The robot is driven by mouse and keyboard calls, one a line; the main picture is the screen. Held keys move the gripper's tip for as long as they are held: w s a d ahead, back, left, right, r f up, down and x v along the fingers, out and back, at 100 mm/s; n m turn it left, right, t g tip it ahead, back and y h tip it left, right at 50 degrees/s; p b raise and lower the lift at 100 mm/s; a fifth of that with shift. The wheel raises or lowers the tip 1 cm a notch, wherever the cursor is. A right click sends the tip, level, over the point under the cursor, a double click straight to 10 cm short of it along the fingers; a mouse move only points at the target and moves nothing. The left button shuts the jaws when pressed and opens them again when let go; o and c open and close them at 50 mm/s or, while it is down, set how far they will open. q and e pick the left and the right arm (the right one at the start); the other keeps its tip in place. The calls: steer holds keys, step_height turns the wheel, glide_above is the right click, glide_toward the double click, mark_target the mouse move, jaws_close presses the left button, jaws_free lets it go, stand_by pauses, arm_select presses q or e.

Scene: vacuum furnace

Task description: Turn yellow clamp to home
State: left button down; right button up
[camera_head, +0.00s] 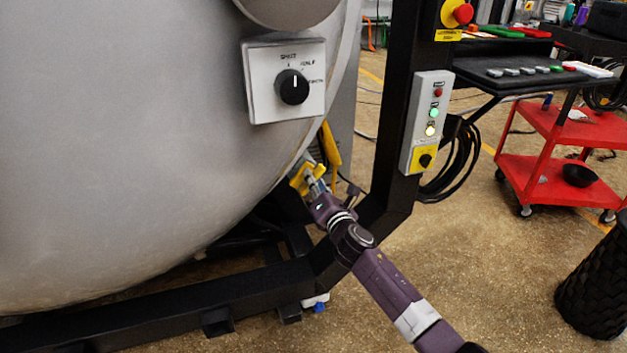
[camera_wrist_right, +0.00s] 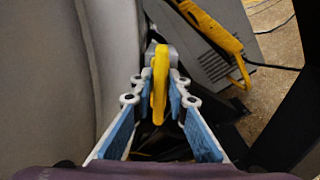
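The yellow clamp (camera_head: 300,180) sits low at the edge of the big grey furnace door (camera_head: 150,150). My right gripper (camera_head: 314,183) reaches it from the lower right in the head view. In the right wrist view, the clamp's yellow handle (camera_wrist_right: 160,85) stands between the blue-padded fingers of this gripper (camera_wrist_right: 160,92). The fingers look open, with a narrow gap on each side of the handle. The handle hides part of the clamp's mount behind it. My left gripper is not in view.
A black frame post (camera_head: 392,130) with a control box (camera_head: 428,120) stands right of the clamp. A dial panel (camera_head: 286,80) is above. Another yellow part (camera_head: 331,146) is just beyond the clamp. A red cart (camera_head: 560,170) and black bin (camera_head: 597,290) stand right.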

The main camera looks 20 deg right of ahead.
jaws_close()
